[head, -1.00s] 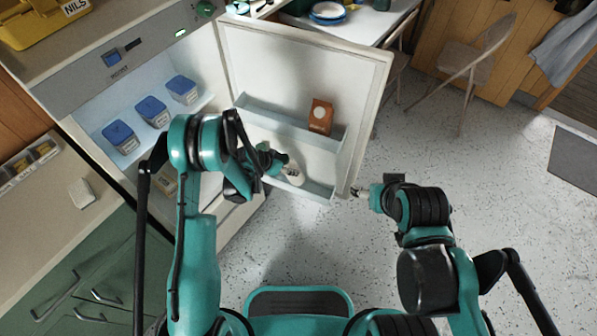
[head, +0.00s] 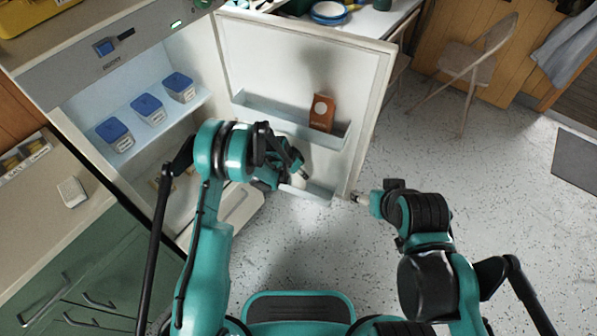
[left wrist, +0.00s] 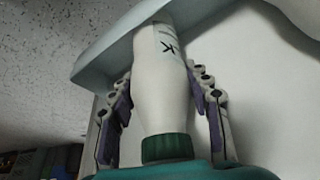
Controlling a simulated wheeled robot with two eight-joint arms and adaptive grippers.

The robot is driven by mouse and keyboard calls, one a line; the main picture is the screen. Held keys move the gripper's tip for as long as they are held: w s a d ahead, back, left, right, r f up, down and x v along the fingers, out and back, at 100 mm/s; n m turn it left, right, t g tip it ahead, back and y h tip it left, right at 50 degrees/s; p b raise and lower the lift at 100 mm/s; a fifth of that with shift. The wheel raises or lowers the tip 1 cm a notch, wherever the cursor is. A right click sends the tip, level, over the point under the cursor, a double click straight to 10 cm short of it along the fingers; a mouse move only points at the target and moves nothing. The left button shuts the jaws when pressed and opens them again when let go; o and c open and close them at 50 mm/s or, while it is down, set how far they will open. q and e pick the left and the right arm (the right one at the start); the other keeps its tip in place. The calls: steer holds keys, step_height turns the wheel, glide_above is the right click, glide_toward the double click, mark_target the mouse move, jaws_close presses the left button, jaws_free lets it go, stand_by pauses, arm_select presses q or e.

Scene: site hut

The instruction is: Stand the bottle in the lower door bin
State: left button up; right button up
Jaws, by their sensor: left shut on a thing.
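The bottle (left wrist: 162,85) is white with dark lettering and a green cap (left wrist: 167,147). My left gripper (left wrist: 168,100) is shut on it, one finger on each side. In the left wrist view the bottle's far end goes behind the pale wall of the lower door bin (left wrist: 105,62); whether it touches the bin floor is hidden. In the head view my left gripper (head: 300,176) is at the lower door bin (head: 320,192), and my arm hides most of the bottle. My right gripper (head: 356,197) is by the door's outer edge, too small to read.
The fridge door (head: 300,60) stands open. A brown carton (head: 322,112) stands in the upper door bin (head: 270,112). Several blue-lidded tubs (head: 147,108) sit on the fridge shelf.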

arm_select(q)
steer(key=o, duration=1.4)
steer(key=shift+f, duration=0.15)
steer(key=p+v, duration=0.3)
steer(key=v, duration=0.5)
steer(key=shift+f, duration=0.15)
